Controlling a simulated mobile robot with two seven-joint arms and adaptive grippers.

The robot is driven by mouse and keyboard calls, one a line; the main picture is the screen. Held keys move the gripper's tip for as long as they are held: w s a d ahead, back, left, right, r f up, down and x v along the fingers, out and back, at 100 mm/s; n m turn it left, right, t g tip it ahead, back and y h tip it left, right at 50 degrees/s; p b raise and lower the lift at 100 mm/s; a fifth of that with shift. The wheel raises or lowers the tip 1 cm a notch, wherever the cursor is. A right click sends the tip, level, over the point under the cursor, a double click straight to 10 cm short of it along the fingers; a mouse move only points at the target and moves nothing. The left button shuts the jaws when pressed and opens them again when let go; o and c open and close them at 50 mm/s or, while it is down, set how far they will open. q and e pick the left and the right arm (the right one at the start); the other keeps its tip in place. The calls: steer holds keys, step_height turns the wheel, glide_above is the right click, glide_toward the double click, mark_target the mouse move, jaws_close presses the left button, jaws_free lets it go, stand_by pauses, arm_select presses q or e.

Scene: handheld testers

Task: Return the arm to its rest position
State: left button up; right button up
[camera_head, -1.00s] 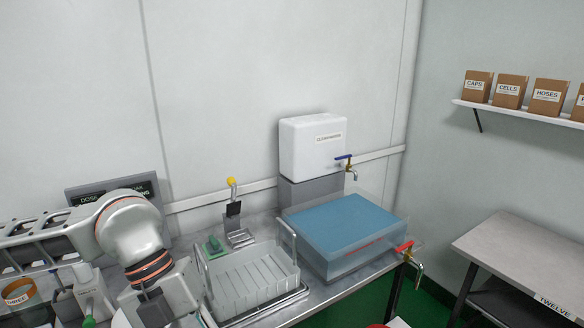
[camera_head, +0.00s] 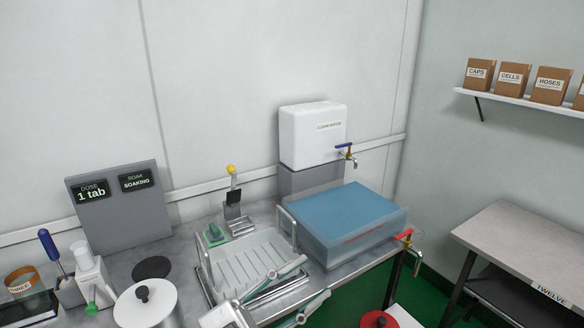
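My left gripper (camera_head: 313,278) is at the bottom centre of the head view, with its two long grey-green fingers spread apart and pointing to the right and up. It is open and nothing shows between the fingers. It is in front of the white draining rack (camera_head: 248,262) and overlaps the rack's front edge in the picture. Whether it touches the rack I cannot tell. The rest of the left arm is mostly below the frame. My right gripper is not in view.
A clear tank of blue liquid (camera_head: 345,222) stands right of the rack, below a white water container (camera_head: 312,135). A white lidded pot (camera_head: 146,310), tablet dispenser (camera_head: 90,275) and grey display board (camera_head: 118,208) stand at left. A red lid (camera_head: 378,320) shows at the bottom.

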arm_select(q)
steer(key=w+a+f+n+t+y, duration=0.25)
steer(key=a+f+n+y, duration=0.3)
steer(key=f, duration=0.45)
steer(key=w+a+f+n+t+y, duration=0.1)
steer(key=a+f+n+t+y, duration=0.35)
steer(key=f+n+y, duration=0.35)
steer(key=s+a+f+n+g+y, duration=0.1)
steer(key=s+a+f, duration=0.3)
steer(key=f, duration=0.4)
steer(key=s+a+f+g+y, duration=0.2)
steer(key=s+a+f+g, duration=0.1)
steer(key=f, duration=0.4)
steer(key=s+a+f+n+g+y, duration=0.1)
steer(key=s+a+f+g+y, duration=0.1)
steer(key=s+a+f, duration=0.3)
step_height(320, 180, down, 4)
steer(key=shift+s+r+n, duration=0.15)
steer(key=shift+s+n, duration=0.2)
steer(key=shift+s, duration=0.85)
